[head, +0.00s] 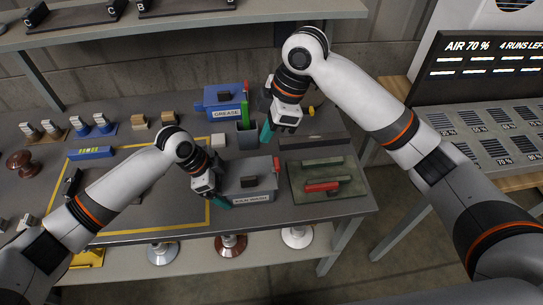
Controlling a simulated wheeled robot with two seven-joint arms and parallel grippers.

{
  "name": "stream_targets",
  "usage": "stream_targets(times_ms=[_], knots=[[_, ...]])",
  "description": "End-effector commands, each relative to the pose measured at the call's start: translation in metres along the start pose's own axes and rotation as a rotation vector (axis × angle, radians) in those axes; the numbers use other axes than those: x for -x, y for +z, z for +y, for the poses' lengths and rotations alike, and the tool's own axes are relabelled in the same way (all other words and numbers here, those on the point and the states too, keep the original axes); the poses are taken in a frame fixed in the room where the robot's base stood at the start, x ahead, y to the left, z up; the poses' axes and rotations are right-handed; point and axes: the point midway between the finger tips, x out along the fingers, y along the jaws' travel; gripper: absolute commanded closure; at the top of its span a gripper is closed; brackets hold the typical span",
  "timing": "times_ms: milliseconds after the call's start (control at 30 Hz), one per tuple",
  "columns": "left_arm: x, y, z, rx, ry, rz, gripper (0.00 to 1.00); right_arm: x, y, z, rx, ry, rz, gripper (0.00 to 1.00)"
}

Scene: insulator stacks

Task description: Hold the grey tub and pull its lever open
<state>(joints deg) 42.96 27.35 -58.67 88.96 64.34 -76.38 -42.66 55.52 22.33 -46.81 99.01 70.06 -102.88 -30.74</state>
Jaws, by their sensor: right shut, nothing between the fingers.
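The grey tub (262,170), with a white label that seems to read "SKIN WASH", stands near the front edge of the table. A dark block shows on its face and a small red part (277,163) at its right end; I cannot tell which is the lever. My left gripper (222,203) is at the tub's left front, close to or touching it. Its fingers are partly hidden, so its hold is unclear. My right gripper (266,132) is shut and empty, behind and above the tub, beside a dark cup.
A blue tub (212,97) labelled "GREASE" stands behind. The dark cup (246,138) holds a green item. A green tray (350,187) with green and red pieces lies to the right. A yellow-outlined area (150,233) is at left, partly under my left arm.

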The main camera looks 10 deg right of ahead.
Motion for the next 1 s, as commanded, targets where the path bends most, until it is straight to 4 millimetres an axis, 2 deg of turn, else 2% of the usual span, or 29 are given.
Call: stream_targets(times_ms=[233,367,467,867,1000], knots=[[0.001,0.001,0.001,-0.001,0.002,-0.003,0.36,0.0,0.0,-0.001,-0.003,-0.002,-0.002,1.0],[0.001,0.001,0.001,-0.001,0.002,-0.003,0.36,-0.006,0.0,-0.001,-0.004,-0.001,-0.003,1.0],[0.001,0.001,0.001,-0.001,0.002,-0.003,0.36,-0.019,0.0,0.0,-0.004,0.0,-0.002,1.0],[0.001,0.001,0.001,-0.001,0.002,-0.003,0.36,-0.102,0.0,-0.001,-0.006,-0.001,-0.003,1.0],[0.001,0.001,0.001,-0.001,0.002,-0.003,0.36,-0.092,-0.023,-0.001,-0.008,-0.005,-0.001,1.0]])
